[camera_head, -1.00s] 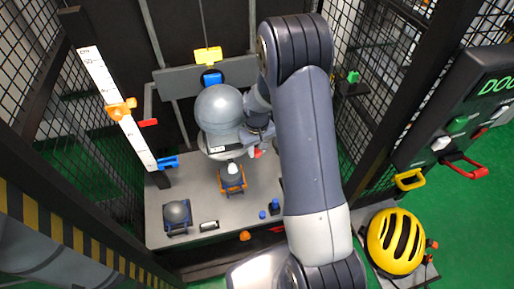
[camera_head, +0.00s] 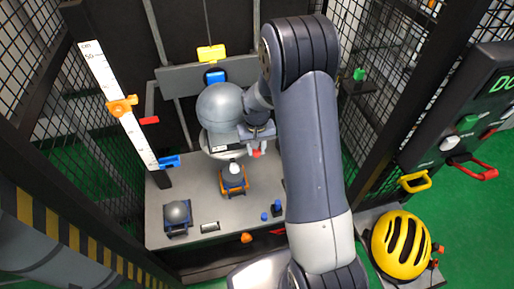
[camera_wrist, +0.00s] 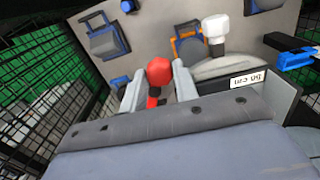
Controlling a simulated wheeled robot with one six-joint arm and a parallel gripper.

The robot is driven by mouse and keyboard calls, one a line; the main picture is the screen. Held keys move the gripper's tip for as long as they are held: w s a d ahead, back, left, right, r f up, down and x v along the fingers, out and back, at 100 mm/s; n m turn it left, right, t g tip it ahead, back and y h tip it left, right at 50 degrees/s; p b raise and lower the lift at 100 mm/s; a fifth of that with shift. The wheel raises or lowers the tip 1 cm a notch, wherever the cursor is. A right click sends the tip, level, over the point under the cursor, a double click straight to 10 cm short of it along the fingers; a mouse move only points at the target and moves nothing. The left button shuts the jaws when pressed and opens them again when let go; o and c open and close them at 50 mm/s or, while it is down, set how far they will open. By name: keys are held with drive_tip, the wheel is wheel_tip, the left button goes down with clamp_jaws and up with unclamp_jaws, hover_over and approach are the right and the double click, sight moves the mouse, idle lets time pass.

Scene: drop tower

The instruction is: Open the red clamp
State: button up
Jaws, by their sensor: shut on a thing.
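A red knob on a short red stem, which looks like the red clamp's handle (camera_wrist: 159,70), stands between my gripper's two grey fingers (camera_wrist: 157,88) in the wrist view. The fingers are shut on it, with the knob's rounded end showing beyond them. In the head view my gripper (camera_head: 256,143) is at the lower right of a large grey sphere (camera_head: 219,103), and a bit of the red handle (camera_head: 257,153) shows at its tip. The rest of the clamp is hidden by the gripper and wrist.
A grey platform (camera_head: 210,210) below bears an orange-framed cradle (camera_head: 233,187) and a blue cradle with a grey ball (camera_head: 177,213). A ruler (camera_head: 115,100) with an orange slider stands left. Mesh walls flank the tower. A yellow helmet (camera_head: 383,255) and control panel (camera_head: 465,130) are right.

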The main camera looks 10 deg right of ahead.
drive_tip(key=o, duration=1)
drive_tip(key=shift+c, duration=0.2)
wheel_tip(320, 180, up, 11)
drive_tip(key=b, duration=0.1)
drive_tip(key=shift+f, duration=0.15)
wheel_tip(320, 180, down, 10)
drive_tip(key=shift+f+p, duration=0.1)
drive_tip(key=shift+p, duration=0.45)
drive_tip(key=shift+f, duration=0.2)
drive_tip(key=shift+d+n+p, duration=0.15)
drive_tip(key=shift+n+p, duration=0.15)
drive_tip(key=shift+n, duration=0.1)
drive_tip(key=shift+f, duration=0.1)
